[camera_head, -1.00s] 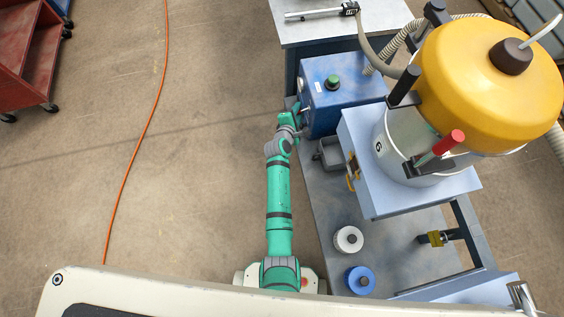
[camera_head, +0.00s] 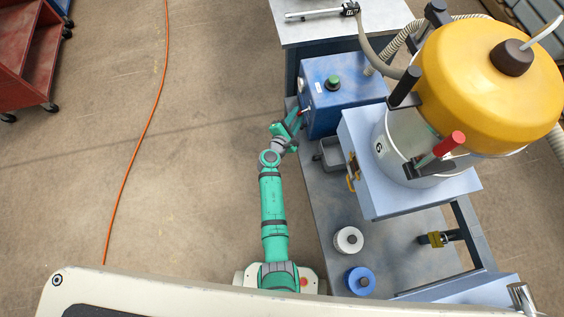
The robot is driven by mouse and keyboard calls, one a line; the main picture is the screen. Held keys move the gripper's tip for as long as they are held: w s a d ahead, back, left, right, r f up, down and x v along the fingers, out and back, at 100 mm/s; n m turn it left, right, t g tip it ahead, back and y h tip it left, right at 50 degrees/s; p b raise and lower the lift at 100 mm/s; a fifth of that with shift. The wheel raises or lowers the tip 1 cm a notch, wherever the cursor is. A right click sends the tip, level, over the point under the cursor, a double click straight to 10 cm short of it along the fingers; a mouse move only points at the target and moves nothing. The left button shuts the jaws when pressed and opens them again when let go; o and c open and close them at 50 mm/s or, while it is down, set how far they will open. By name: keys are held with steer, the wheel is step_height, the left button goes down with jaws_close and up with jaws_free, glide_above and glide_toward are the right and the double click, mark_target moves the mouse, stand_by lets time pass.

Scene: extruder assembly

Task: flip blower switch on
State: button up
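The blower looks to be the blue box (camera_head: 345,105) with a green knob (camera_head: 333,82) on top and a ribbed hose at its right. My gripper (camera_head: 299,114) is at the left end of the box, close against its left face. A small red-orange spot (camera_head: 305,110) shows at the gripper's tip, and I cannot tell whether it is the switch. The fingers are too small to see whether they are open or shut. Contact with the box is not clear.
A grey bin (camera_head: 331,154) sits just below the box. A large yellow-topped hopper (camera_head: 490,85) stands to the right on a light blue housing (camera_head: 425,195). White (camera_head: 349,240) and blue (camera_head: 360,281) spools lie on the lower bench.

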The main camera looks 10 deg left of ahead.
steer(key=s+m+y, duration=0.1)
steer(key=s+m, duration=0.2)
steer(key=s, duration=0.7)
steer(key=s+a+r+m+g+y, duration=0.1)
steer(key=s+m+y, duration=0.1)
steer(key=s, duration=0.8)
steer(key=s+a+m+y, duration=0.1)
steer(key=s+m, duration=0.3)
steer(key=s, duration=0.6)
steer(key=shift+a+r, duration=0.2)
steer(key=shift+a, duration=0.05)
steer(key=shift+w+a, duration=0.1)
